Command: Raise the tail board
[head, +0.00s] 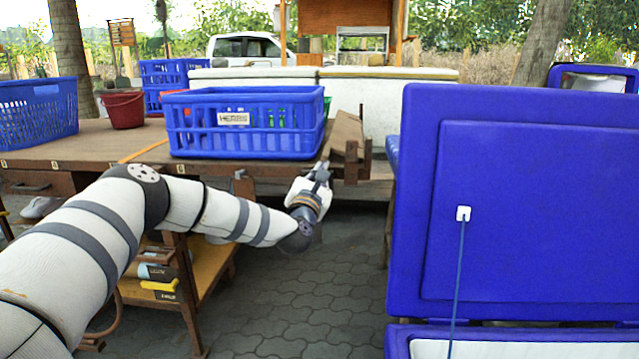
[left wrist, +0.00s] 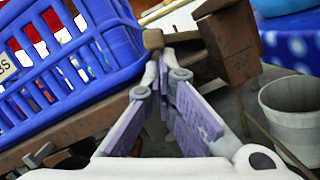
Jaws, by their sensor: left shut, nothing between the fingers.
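The tail board (head: 346,132) is a brown wooden panel at the right end of the wooden cart bed (head: 60,145), just right of the blue HERBS crate (head: 244,122). It looks tilted; its exact angle is unclear. My left gripper (head: 323,168) is at the bed's front right corner, below the board's near end. In the left wrist view its fingers (left wrist: 165,62) are shut and empty, with the tips close to a wooden knob (left wrist: 153,38). Contact cannot be told. My right gripper is out of view.
A large blue cooler with a raised lid (head: 540,210) stands at the right. A red bucket (head: 122,108) and another blue crate (head: 38,110) sit on the bed. A grey bucket (left wrist: 292,110) shows in the wrist view. Paved floor (head: 310,300) lies open between cart and cooler.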

